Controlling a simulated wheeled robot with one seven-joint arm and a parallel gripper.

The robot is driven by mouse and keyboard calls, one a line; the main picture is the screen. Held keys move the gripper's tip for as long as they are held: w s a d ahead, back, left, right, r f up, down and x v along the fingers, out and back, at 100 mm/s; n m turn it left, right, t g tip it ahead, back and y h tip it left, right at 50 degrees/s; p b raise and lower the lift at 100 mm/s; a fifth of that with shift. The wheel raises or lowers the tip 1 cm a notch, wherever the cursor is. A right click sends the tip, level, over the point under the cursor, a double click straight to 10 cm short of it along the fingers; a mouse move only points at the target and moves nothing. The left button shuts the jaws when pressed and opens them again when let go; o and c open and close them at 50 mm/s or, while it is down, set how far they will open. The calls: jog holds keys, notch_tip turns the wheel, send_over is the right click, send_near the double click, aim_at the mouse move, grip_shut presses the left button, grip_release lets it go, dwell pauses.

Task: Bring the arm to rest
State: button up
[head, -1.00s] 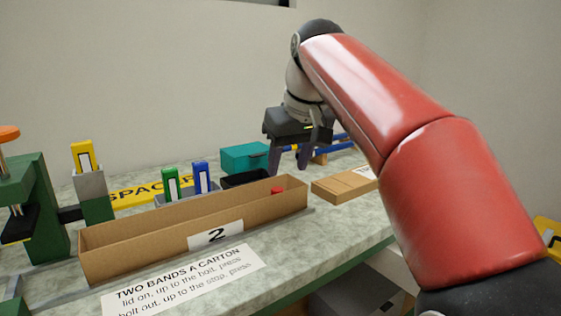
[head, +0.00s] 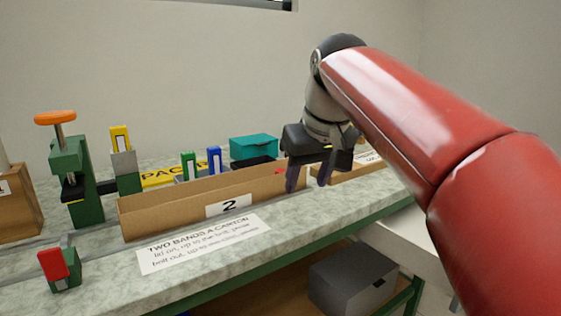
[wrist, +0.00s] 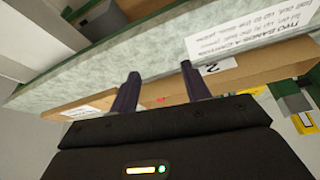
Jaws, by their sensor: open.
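My gripper (head: 308,178) hangs at the right end of the long open carton marked 2 (head: 190,208) in the head view, its fingers pointing down. The fingers are apart with nothing between them. In the wrist view my gripper (wrist: 158,95) shows both dark fingers spread, with the carton (wrist: 235,85) beyond them. A small red thing (wrist: 161,99) shows between the fingers in that view, farther off at the carton's end. My red arm reaches in from the right and hides part of the bench.
A green press with an orange knob (head: 55,118) stands at the left, near a red-topped block (head: 54,264). A teal box (head: 253,147) and green and blue upright pieces stand behind the carton. A printed sheet (head: 203,244) lies in front. A grey box (head: 352,284) sits below.

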jog(key=s+d+f+m, duration=0.1)
jog(key=s+d+f, duration=0.2)
jog(key=s+f, duration=0.3)
jog(key=s+d+f+m+t+h, duration=0.1)
jog(key=s+d+f+m, duration=0.1)
jog(key=s+d+f, duration=0.2)
jog(key=s+d+f+m, duration=0.1)
jog(key=s+d+f, duration=0.2)
jog(key=s+f, duration=0.7)
notch_tip(320, 180, down, 2)
jog(key=shift+d+f+m+h, duration=0.25)
jog(key=shift+m+h, duration=0.05)
